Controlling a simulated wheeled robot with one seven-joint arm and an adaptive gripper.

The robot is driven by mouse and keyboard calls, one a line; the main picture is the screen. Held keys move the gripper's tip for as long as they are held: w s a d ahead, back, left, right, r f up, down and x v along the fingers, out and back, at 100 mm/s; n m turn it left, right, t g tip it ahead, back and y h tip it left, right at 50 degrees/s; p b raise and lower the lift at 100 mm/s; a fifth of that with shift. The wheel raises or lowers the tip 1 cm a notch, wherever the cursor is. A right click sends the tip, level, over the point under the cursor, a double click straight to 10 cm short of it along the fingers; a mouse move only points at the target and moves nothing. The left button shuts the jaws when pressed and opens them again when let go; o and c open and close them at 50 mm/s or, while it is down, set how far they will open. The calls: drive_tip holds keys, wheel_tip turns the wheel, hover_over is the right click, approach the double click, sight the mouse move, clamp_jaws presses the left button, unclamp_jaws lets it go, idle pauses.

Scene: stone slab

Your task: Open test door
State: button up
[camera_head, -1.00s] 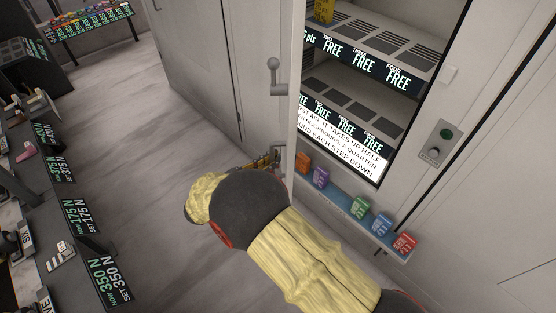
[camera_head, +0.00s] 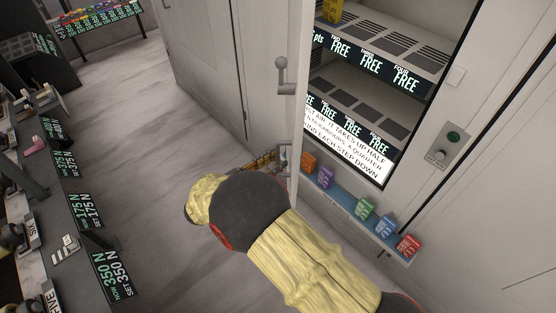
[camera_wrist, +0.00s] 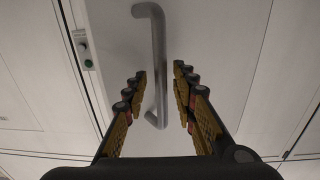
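The door (camera_head: 299,110) is a pale panel seen nearly edge-on in the head view, to the left of the lit shelves. Its grey bar handle (camera_head: 283,78) is on the left face. In the wrist view the metal handle (camera_wrist: 158,60) runs up and down in front of the pale door face (camera_wrist: 215,40). My gripper (camera_wrist: 161,84) is open, with one finger on each side of the handle's lower part and visible gaps. In the head view my gripper (camera_head: 264,160) is by the handle's lower end, mostly hidden by my wrist.
A recess with shelves (camera_head: 375,85) lies right of the door. A ledge with several small coloured boxes (camera_head: 364,208) is below it. A wall control with a green button (camera_head: 449,146) is at the right. A counter (camera_head: 85,240) runs along the left; the floor (camera_head: 140,130) between is clear.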

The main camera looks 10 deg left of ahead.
drive_tip(key=v, duration=1)
drive_tip(key=shift+s, duration=0.25)
drive_tip(key=shift+a, duration=0.15)
